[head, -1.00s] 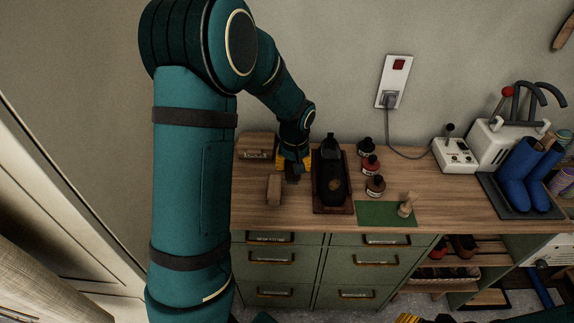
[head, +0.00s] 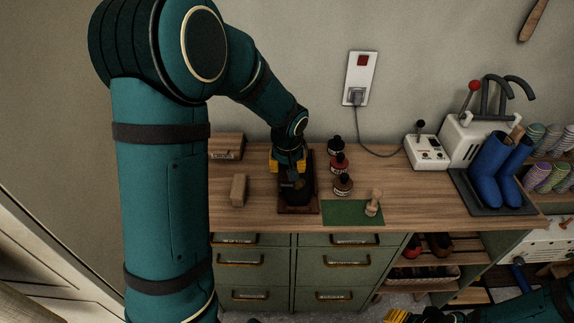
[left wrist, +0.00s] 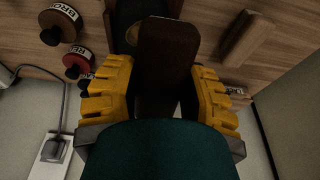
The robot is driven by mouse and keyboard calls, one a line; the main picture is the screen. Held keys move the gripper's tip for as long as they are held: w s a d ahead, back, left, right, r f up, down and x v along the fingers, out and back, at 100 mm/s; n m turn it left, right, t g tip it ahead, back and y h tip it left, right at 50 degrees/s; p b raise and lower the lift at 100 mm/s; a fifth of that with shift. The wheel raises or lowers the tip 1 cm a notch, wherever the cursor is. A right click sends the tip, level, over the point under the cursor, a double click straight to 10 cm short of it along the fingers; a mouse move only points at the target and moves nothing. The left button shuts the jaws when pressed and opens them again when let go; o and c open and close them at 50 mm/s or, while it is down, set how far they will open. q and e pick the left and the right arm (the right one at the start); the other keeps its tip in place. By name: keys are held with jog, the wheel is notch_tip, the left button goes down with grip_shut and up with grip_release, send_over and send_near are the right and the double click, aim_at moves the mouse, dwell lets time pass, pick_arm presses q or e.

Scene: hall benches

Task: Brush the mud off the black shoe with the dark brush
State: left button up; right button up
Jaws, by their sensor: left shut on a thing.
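The black shoe (head: 299,196) lies on a reddish-brown board (head: 300,210) on the wooden bench top, largely hidden by my left gripper in the head view. Part of it shows with a tan mud patch in the left wrist view (left wrist: 126,14). My left gripper (head: 290,172) is over the shoe. Its yellow fingers are shut on the dark brush (left wrist: 168,55), a dark brown block in the left wrist view. I cannot tell whether the brush touches the shoe. My right gripper (head: 395,316) is partly cut off at the bottom edge; its jaw opening is unclear.
A light wooden brush (head: 238,190) and a wooden box (head: 226,147) are left of the shoe. A green mat (head: 345,214) bears a wooden-handled dauber (head: 373,203). Blue boots (head: 492,165) stand farther right.

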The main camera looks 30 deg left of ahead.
pick_arm(q)
jog(key=shift+b+x, duration=1.8)
jog(key=shift+x, duration=0.9)
jog(key=shift+b+x, duration=0.8)
jog(key=shift+x, duration=0.25)
jog(key=shift+d, duration=0.15)
